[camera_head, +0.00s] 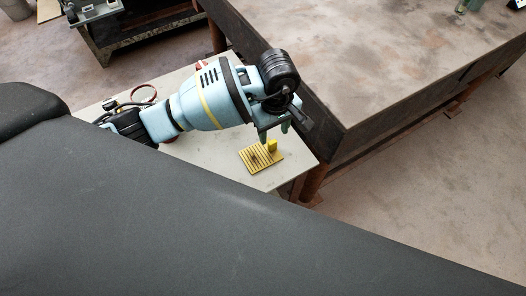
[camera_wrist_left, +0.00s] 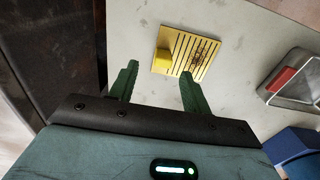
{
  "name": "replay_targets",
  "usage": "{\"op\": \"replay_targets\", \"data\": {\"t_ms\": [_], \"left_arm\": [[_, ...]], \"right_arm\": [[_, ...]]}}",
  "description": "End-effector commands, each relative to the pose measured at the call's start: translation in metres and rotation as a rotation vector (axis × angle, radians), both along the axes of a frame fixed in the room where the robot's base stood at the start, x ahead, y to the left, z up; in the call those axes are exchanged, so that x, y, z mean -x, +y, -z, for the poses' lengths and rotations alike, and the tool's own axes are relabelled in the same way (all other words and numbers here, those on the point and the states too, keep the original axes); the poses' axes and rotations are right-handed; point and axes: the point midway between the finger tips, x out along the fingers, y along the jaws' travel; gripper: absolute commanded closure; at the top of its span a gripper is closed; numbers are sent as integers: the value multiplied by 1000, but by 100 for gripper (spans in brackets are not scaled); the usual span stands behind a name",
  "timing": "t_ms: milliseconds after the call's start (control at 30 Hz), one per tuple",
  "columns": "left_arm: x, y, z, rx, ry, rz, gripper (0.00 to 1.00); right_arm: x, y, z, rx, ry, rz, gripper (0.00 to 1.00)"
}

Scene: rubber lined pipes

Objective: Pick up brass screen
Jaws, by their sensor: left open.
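The brass screen (camera_head: 257,161) is a flat, slotted, yellow plate lying on a light grey table (camera_head: 215,168). A small raised yellow block (camera_head: 272,146) stands at one corner of it. In the left wrist view the screen (camera_wrist_left: 195,54) lies ahead of the fingertips, with the yellow block (camera_wrist_left: 162,59) at its left and a small dark brown thing on its slots. My left gripper (camera_head: 274,132) is above the table by the screen's far edge. Its two green fingers (camera_wrist_left: 158,70) are open with nothing between them. My right gripper is not in view.
A large dark brown table (camera_head: 375,65) stands right beside the grey table. In the left wrist view a grey tray with a red item (camera_wrist_left: 283,79) and a blue box (camera_wrist_left: 290,146) lie to the right. Grey table surface around the screen is clear.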

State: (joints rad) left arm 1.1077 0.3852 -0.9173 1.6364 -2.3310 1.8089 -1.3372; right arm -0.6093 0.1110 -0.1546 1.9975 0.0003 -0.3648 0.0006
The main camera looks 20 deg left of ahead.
Motion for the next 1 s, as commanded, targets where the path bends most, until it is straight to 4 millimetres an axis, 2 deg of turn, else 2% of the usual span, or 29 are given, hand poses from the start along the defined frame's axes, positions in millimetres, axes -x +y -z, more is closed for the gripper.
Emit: {"op": "replay_targets", "data": {"t_ms": [367, 667, 767, 1000], "left_arm": [[6, 0, 46, 1, 3, 0, 52], [5, 0, 51, 2, 1, 0, 52], [5, 0, 51, 1, 1, 0, 62], [5, 1, 51, 1, 1, 0, 94]], "right_arm": [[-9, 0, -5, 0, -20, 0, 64], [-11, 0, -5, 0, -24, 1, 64], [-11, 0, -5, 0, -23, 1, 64], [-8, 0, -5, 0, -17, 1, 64]]}}
